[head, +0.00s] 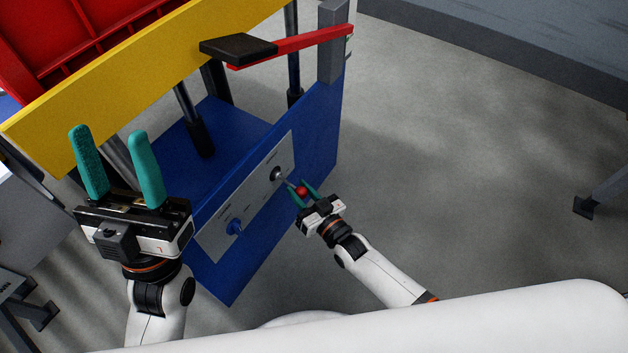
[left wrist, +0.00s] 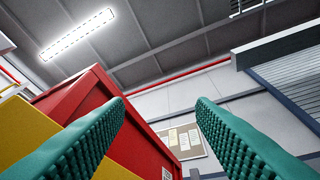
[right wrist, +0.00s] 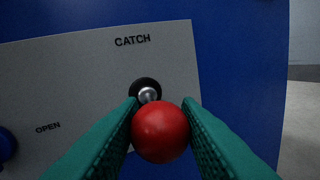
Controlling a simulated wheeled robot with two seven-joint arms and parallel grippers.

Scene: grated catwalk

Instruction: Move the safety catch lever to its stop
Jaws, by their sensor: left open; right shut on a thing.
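The safety catch lever has a red ball knob (head: 302,191) on a short metal stem that comes out of a dark round socket on a grey panel (head: 219,233). In the right wrist view the red knob (right wrist: 160,132) sits between the teal fingers, below the word CATCH. My right gripper (head: 303,190) is shut on this knob. The knob hides part of the stem in the right wrist view. My left gripper (head: 117,165) is open and empty, raised with its fingers pointing up, in front of the yellow board.
A blue knob (head: 236,227) is on the same panel, left of the catch, near the word OPEN (right wrist: 47,128). The blue housing (head: 320,130) carries the panel. A yellow board (head: 110,85), a red bin (head: 60,40) and a red bar with black pad (head: 238,48) are above.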

